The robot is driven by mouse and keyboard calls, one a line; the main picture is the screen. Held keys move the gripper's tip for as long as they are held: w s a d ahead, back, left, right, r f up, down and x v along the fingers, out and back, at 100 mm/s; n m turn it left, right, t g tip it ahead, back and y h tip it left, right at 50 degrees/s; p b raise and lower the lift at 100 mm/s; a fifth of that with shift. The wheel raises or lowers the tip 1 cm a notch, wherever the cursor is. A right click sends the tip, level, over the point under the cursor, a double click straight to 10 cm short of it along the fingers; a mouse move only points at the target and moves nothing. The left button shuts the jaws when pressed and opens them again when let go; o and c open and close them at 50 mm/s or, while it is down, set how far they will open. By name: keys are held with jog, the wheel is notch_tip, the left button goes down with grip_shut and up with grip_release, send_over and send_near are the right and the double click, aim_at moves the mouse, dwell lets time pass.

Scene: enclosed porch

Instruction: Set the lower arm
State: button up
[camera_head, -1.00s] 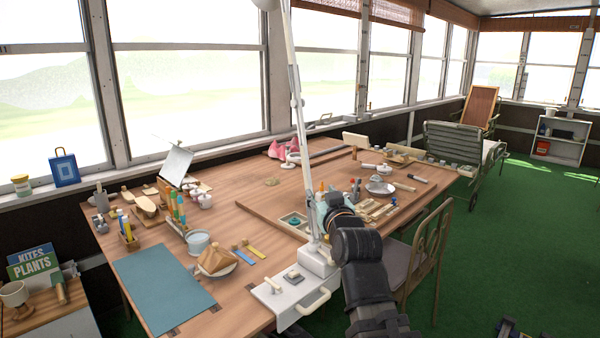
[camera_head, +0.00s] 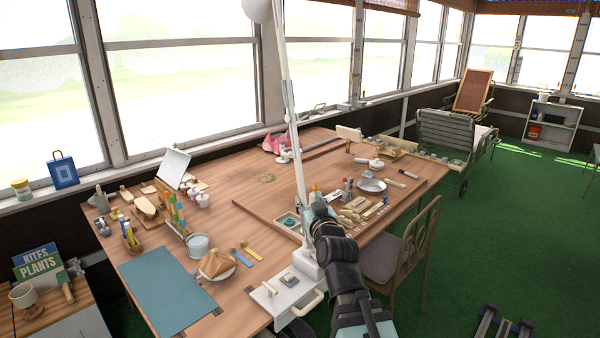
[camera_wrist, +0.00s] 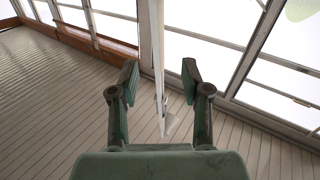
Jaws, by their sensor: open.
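A white desk lamp stands at the table's front edge. Its long, thin lower arm (camera_head: 296,135) rises steeply from the lamp base (camera_head: 307,264), leaning slightly left, towards a rounded white part at the top edge of the head view. In the wrist view the white lamp arm (camera_wrist: 157,40) passes between the fingers of my gripper (camera_wrist: 160,82). The green and dark fingers are open, with a visible gap on each side. In the head view my dark arm comes up from below beside the lamp's lower part and mostly hides my gripper.
A white plate with a handle (camera_head: 287,292) lies by the lamp base. A chair (camera_head: 405,250) stands right of my arm. Windows line the back.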

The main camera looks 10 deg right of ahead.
aim_at(301, 184)
jog(key=shift+w+r+p, duration=0.15)
jog(key=shift+r+p, duration=0.1)
jog(key=shift+p, duration=0.8)
jog(key=w+p, duration=0.1)
jog(key=w, duration=0.3)
jog(key=w+p, duration=0.2)
jog(key=w, duration=0.2)
jog(key=w+p, duration=0.1)
jog(key=w, duration=0.2)
jog(key=shift+w+a+f, duration=0.2)
jog(key=shift+w+f, duration=0.1)
jog(key=shift+w, duration=0.1)
jog(key=shift+c, duration=0.4)
grip_shut()
